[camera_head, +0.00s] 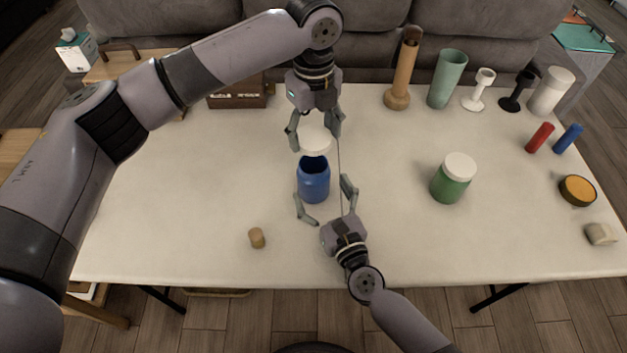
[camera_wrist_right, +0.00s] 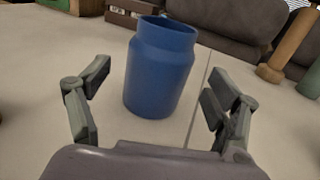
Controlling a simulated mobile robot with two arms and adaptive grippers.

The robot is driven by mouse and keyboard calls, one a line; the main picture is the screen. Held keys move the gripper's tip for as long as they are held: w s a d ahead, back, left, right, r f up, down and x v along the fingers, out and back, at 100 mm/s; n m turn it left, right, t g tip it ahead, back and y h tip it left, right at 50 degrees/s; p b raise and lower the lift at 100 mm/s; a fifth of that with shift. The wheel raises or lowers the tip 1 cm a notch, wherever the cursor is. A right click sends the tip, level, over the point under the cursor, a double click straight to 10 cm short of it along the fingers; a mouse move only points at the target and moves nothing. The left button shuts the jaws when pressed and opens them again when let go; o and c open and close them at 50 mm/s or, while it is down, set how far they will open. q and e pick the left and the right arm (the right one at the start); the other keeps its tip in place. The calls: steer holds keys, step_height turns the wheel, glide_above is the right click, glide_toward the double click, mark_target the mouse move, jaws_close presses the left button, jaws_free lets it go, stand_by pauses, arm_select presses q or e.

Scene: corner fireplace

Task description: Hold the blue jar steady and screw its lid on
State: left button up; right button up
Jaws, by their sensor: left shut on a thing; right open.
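The blue jar (camera_head: 313,184) stands upright and open-topped on the table. It also shows in the right wrist view (camera_wrist_right: 160,70), between the open fingers. My left gripper (camera_head: 314,134) is shut on the white lid (camera_head: 315,141) and holds it above the jar, toward the back of its mouth; in the head view it is apart from the rim or just behind it, I cannot tell the exact gap. My right gripper (camera_head: 325,203) is open, low at the front of the jar, with one finger on each side. In the wrist view (camera_wrist_right: 158,112) both fingers are clear of the jar wall.
A green jar with a white lid (camera_head: 453,179) stands to the right. A cork-like cylinder (camera_head: 257,238) is at the front left. Cups, a tan vase (camera_head: 402,77), red and blue cylinders and an orange-topped tin (camera_head: 577,190) stand at the right. The table's left part is clear.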

mark_target(319, 188)
steer(key=shift+x, duration=2.25)
steer(key=shift+c, duration=0.5)
steer(key=c, duration=1.7)
arm_select(q)
steer(key=shift+f, duration=2.45)
steer(key=shift+f, duration=0.9)
steer(key=shift+f, duration=0.55)
